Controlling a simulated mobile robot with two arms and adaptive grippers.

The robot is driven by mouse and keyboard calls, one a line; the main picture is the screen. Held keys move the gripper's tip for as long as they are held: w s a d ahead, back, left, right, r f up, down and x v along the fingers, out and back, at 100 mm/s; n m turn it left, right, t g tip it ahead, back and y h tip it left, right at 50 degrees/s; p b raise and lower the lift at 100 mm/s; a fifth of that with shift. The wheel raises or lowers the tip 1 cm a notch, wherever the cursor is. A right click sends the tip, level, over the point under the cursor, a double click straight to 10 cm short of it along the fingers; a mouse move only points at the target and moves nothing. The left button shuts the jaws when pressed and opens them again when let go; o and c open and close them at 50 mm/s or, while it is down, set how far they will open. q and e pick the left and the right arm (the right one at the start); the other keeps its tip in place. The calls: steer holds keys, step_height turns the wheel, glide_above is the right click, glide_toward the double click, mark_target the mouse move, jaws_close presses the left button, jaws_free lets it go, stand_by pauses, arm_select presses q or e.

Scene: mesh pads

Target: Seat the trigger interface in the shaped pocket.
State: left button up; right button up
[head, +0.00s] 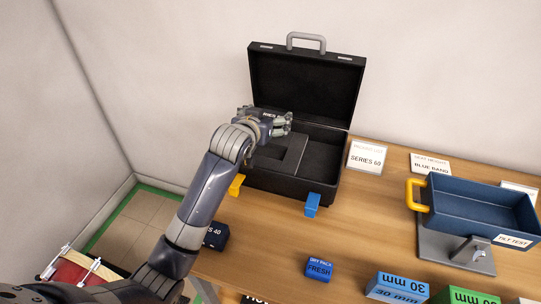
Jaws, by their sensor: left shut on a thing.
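An open black case (268,186) stands on the wooden table, with its lid raised at the back. Its dark foam insert has a shaped pocket (294,152), partly covered from view by my left arm. My left gripper (286,123) is over the back of the case, in front of the lid. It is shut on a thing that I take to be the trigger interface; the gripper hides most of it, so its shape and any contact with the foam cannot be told. My right gripper is out of view.
Yellow (237,185) and blue (312,205) latches stick out from the case front. A blue tray (475,214) on a stand is at right.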

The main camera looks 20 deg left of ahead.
arm_select(q)
steer(key=f, duration=0.6)
steer(key=shift+w+a+f, duration=0.1)
steer(key=shift+w+f, duration=0.05)
steer(key=shift+w, duration=0.15)
steer(key=shift+f, duration=0.4)
step_height(320, 180, down, 3)
steer(key=shift+f, duration=0.25)
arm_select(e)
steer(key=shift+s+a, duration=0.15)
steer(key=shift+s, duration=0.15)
arm_select(q)
steer(key=shift+f, duration=0.15)
steer(key=o, duration=1.1)
steer(key=shift+o, duration=0.7)
steer(key=shift+f, duration=0.1)
